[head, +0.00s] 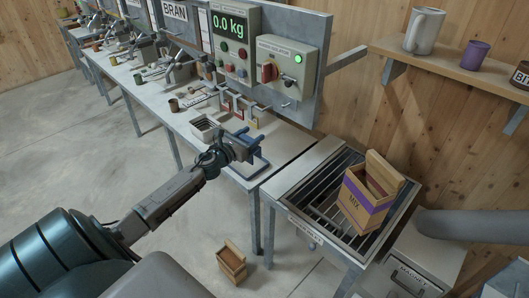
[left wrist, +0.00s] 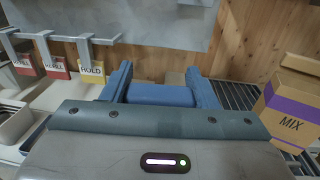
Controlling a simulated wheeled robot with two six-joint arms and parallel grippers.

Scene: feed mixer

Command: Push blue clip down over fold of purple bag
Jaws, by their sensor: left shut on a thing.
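My left gripper (head: 252,146) is over the near end of the work table in the head view. It is shut on a blue bar-like piece, apparently the blue clip (left wrist: 160,94), which lies across between its fingers in the left wrist view. The purple bag, a tan bag with a purple band and the word MIX (head: 356,203), stands on the slatted grate right of the gripper, well apart from it. A tan flap stands up at its top. It also shows at the right of the left wrist view (left wrist: 292,105). My right gripper is out of view.
The slatted grate (head: 289,206) adjoins the table. A control panel (head: 288,68) rises behind the table. A shelf (head: 460,66) holds mugs at upper right. A tan box (head: 231,262) is on the floor.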

